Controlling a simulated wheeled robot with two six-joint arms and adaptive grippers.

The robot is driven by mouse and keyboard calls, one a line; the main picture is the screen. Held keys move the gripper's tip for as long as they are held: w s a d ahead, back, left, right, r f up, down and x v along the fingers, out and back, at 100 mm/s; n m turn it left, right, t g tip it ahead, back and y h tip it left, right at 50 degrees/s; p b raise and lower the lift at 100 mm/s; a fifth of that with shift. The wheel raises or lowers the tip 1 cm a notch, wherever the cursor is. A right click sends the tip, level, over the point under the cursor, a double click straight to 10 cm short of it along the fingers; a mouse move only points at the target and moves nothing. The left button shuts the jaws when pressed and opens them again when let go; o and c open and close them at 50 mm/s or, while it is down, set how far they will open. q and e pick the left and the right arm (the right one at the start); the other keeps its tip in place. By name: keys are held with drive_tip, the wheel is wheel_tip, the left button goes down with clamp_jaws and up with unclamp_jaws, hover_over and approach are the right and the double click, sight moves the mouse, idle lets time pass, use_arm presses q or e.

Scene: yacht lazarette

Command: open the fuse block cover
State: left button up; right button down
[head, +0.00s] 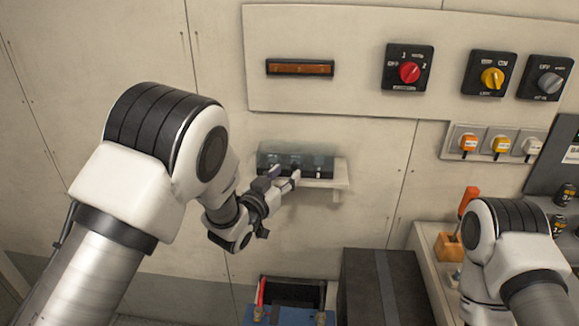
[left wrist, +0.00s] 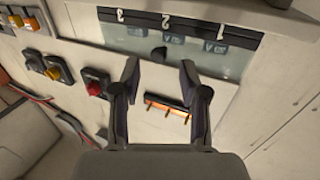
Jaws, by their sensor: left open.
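The fuse block (head: 312,170) is mounted on the pale wall panel in the middle of the head view, with a smoky see-through cover (head: 322,160) on it. In the left wrist view the cover (left wrist: 205,58) is a greyish clear panel below a dark strip numbered 1, 2, 3, with a small dark tab (left wrist: 158,53) near its edge. My left gripper (head: 284,180) is open at the front of the block. Its two fingers (left wrist: 160,76) stand apart on either side of the tab's line; contact cannot be told. My right arm shows at the right; its gripper does not show.
An orange bar in a dark frame (head: 300,67) and a red rotary switch (head: 409,71) are on the wall above. Yellow and grey switches are further right. A black box (head: 375,285) and a blue battery (head: 290,316) stand below. The wall left of the block is bare.

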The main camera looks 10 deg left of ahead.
sight(295, 157)
use_arm(q)
drive_tip(key=x, duration=0.3)
drive_tip(key=shift+s+d+r+p, duration=0.1)
drive_tip(key=shift+p, duration=0.2)
clamp_jaws()
